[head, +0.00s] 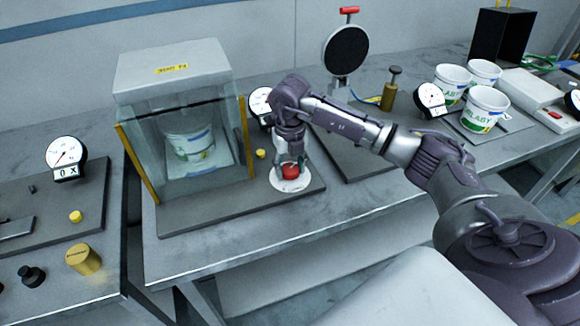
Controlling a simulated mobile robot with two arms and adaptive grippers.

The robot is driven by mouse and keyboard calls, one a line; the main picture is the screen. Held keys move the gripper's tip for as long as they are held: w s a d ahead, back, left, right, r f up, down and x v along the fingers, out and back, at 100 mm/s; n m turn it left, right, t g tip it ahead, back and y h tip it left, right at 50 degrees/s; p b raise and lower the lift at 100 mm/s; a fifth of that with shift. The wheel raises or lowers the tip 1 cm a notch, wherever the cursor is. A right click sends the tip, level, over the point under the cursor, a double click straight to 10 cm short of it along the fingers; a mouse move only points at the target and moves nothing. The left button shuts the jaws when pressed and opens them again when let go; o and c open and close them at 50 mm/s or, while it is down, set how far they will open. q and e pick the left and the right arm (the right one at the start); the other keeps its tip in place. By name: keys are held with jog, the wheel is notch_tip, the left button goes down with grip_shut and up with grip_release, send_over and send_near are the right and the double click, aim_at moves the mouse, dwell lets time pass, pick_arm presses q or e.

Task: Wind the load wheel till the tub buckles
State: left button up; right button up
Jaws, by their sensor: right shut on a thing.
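A white tub with green lettering (194,147) stands upright inside a clear-walled test box (172,62) with a grey top and yellow edge strips. The tub's walls look unbuckled through the glass, though its upper part is hard to make out. The load wheel, a white disc (286,186) with a red knob (291,171), lies on the dark base plate to the right of the box. My right gripper (291,165) points down over the wheel and is shut on the red knob. My left gripper is out of view.
A dial gauge (261,105) behind my right gripper is partly hidden by it. A round black disc on a stand (346,52), a brass plunger (391,90) and several white tubs (484,108) stand to the right. Another gauge (66,155) and a brass cylinder (83,259) are at left.

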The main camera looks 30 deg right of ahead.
aim_at(290, 169)
dwell(0.4)
jog(key=o, duration=1.2)
jog(key=shift+c, duration=0.2)
notch_tip(290, 169, up, 12)
